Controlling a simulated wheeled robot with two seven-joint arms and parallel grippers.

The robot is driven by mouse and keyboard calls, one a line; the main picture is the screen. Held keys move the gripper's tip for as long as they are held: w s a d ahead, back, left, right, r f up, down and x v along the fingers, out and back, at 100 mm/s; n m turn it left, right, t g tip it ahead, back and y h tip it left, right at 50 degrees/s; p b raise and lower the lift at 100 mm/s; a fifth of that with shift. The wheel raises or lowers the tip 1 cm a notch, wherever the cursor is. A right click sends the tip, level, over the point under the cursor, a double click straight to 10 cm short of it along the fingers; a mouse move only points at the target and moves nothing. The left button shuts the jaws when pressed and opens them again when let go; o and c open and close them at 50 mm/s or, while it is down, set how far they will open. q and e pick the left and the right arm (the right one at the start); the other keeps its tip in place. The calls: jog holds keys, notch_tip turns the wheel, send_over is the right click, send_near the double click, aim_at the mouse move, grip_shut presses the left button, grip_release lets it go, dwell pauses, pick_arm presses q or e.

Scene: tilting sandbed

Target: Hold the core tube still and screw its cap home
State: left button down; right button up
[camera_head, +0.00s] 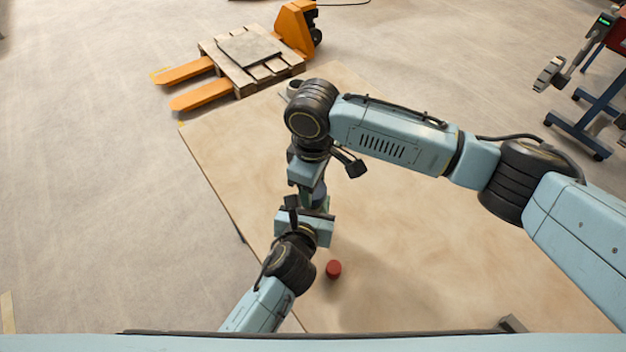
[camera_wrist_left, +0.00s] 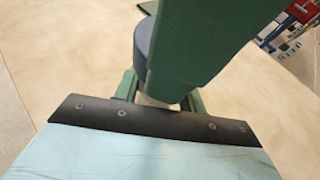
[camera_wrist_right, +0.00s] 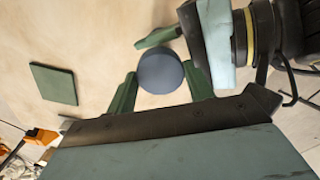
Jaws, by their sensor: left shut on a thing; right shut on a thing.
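The cap is a dark blue round disc in the right wrist view (camera_wrist_right: 160,73), seen from above between the green fingers of my right gripper (camera_wrist_right: 163,90), which is shut on it. The cap also shows in the left wrist view (camera_wrist_left: 142,48), partly behind a large green part of my right gripper. Below it, a short pale piece of the core tube (camera_wrist_left: 152,101) shows between the fingers of my left gripper (camera_wrist_left: 160,95), which is shut on it. Most of the tube is hidden. I cannot tell how far the cap sits on the tube.
A small red cylinder (camera_head: 333,269) stands on the pale board (camera_head: 430,270), near my left gripper. A dark green square plate (camera_wrist_right: 53,84) lies on the board. An orange pallet truck (camera_head: 296,28) with a wooden pallet (camera_head: 222,75) stands beyond. The board's right side looks clear.

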jog(key=shift+f, duration=0.3)
jog(key=o, duration=0.9)
jog(key=shift+o, duration=0.2)
jog(key=shift+s+a, duration=0.1)
jog(key=shift+s, duration=0.05)
jog(key=shift+s, duration=0.1)
pick_arm(q)
jog(key=shift+a+f, duration=0.15)
jog(key=shift+f, duration=0.1)
pick_arm(e)
notch_tip(320, 180, up, 4)
jog(key=shift+r, duration=0.1)
pick_arm(q)
jog(key=shift+s, duration=0.1)
pick_arm(e)
jog(key=shift+r, duration=0.25)
